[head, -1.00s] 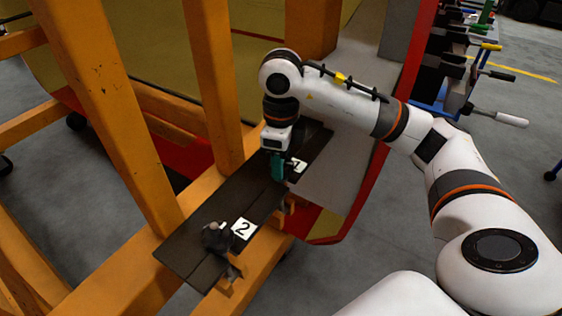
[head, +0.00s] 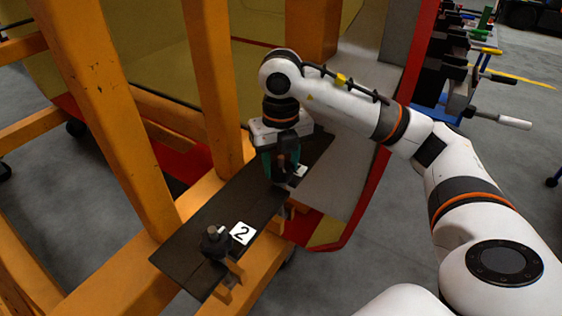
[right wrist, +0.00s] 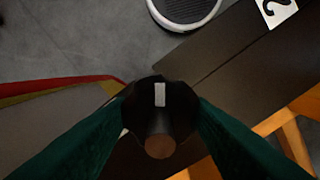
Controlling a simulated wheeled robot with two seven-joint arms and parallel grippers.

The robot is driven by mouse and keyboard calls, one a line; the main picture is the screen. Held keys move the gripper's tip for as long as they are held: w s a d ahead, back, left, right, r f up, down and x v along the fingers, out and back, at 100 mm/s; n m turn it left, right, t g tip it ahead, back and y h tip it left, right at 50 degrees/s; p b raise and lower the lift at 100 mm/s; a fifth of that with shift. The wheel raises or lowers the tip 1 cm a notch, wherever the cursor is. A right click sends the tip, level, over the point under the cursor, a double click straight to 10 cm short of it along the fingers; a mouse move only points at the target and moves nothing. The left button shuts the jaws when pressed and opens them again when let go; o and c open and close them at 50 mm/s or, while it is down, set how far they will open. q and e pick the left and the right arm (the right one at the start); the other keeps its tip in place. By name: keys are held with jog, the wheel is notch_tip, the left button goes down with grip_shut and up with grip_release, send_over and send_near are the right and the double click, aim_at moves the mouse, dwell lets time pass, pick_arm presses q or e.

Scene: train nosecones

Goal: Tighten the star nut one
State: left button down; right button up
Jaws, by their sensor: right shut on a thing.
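Star nut one is a dark, lobed knob (right wrist: 158,97) with a small white mark and a brownish round end. It sits between the green fingers of my right gripper (right wrist: 160,112) in the right wrist view. In the head view my right gripper (head: 281,168) points down at the far part of the dark plate (head: 207,215), shut on the knob, which it mostly hides. A white label (head: 300,171) beside it is partly covered. My left gripper is not in view.
A second dark star nut (head: 214,243) stands on the near part of the plate beside a label "2" (head: 242,233). Orange beams (head: 212,80) rise close on the left of my right gripper. A tool rack (head: 455,75) stands at the back right.

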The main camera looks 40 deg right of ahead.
jog(key=m, duration=0.4)
jog(key=shift+m, duration=2.1)
jog(key=o, duration=1)
notch_tip(320, 180, up, 12)
jog(key=shift+r+p, duration=0.1)
jog(key=shift+p, duration=1.15)
